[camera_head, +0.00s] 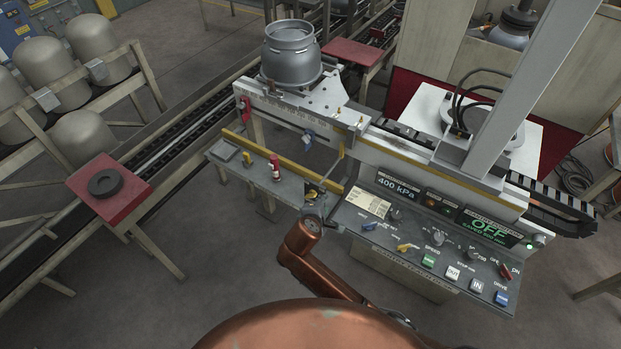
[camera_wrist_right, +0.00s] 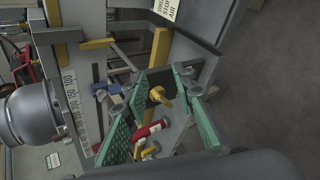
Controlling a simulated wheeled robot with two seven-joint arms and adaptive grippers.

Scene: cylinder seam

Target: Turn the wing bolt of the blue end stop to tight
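The blue end stop (camera_head: 308,138) sits on the front of the graduated white rail, right of the red end stop (camera_head: 244,108). In the right wrist view the blue stop (camera_wrist_right: 114,94) is small, left of the fingers; its wing bolt's setting is too small to tell. My right gripper (camera_head: 315,196) is over the right end of the grey shelf, in front of and below the blue stop, apart from it. In the right wrist view its green-padded fingers (camera_wrist_right: 161,84) are spread. A yellow-handled item (camera_wrist_right: 160,96) shows between them, with no visible grip on it. My left gripper is not in view.
The grey shelf (camera_head: 225,149) has a yellow rail along its back and holds a small red bottle (camera_head: 275,170). The control panel (camera_head: 385,232) stands to the right. A grey cylinder (camera_head: 291,58) stands above the rail. The floor at left front is clear.

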